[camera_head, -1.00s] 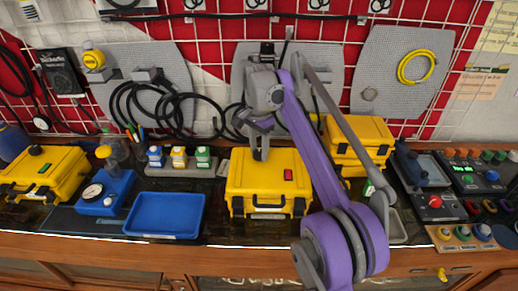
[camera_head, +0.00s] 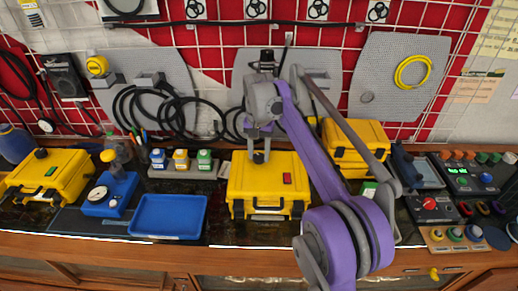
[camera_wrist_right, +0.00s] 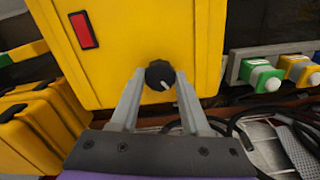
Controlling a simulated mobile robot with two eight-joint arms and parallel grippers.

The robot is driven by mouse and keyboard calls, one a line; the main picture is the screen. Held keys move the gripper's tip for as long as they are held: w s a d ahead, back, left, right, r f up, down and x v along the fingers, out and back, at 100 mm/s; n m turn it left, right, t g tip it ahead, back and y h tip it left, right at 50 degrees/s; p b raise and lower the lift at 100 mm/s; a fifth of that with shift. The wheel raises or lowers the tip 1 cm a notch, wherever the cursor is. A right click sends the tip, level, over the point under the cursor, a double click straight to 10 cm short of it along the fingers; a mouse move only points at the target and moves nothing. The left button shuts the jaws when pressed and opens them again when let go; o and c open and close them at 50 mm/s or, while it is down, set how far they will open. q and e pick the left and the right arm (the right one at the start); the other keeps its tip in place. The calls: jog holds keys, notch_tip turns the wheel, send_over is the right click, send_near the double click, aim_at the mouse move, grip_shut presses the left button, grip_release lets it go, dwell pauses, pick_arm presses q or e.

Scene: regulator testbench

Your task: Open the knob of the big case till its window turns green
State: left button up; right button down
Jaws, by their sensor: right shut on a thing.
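The big yellow case (camera_head: 268,190) stands closed at the middle of the bench. Its small window (camera_head: 287,178) is red, and it also shows red in the right wrist view (camera_wrist_right: 82,30). The black knob (camera_wrist_right: 160,75) with a white mark is on the case's top; it also shows in the head view (camera_head: 259,157). My right gripper (camera_wrist_right: 160,80) comes down over the case, its two fingers on either side of the knob, shut on it. My left gripper is not in view.
More yellow cases stand at far left (camera_head: 50,178) and behind right (camera_head: 355,148). Black cables (camera_head: 165,105) hang behind. Control panels fill the right.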

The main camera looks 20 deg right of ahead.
aim_at(259, 156)
jog(key=n+p, duration=0.2)
jog(key=n, duration=0.4)
jog(key=shift+r, duration=0.1)
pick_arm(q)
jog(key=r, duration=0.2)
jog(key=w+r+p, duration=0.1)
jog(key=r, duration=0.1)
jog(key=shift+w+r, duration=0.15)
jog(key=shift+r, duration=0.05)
pick_arm(e)
jog(key=n, duration=0.5)
jog(key=shift+n, duration=0.4)
jog(key=shift+c, duration=1.9)
grip_release()
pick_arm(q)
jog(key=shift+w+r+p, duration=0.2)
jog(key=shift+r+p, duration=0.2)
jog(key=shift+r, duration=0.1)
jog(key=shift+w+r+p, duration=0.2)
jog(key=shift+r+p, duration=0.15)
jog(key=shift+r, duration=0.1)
pick_arm(e)
notch_tip(259, 156, up, 11)
jog(key=shift+f, duration=0.2)
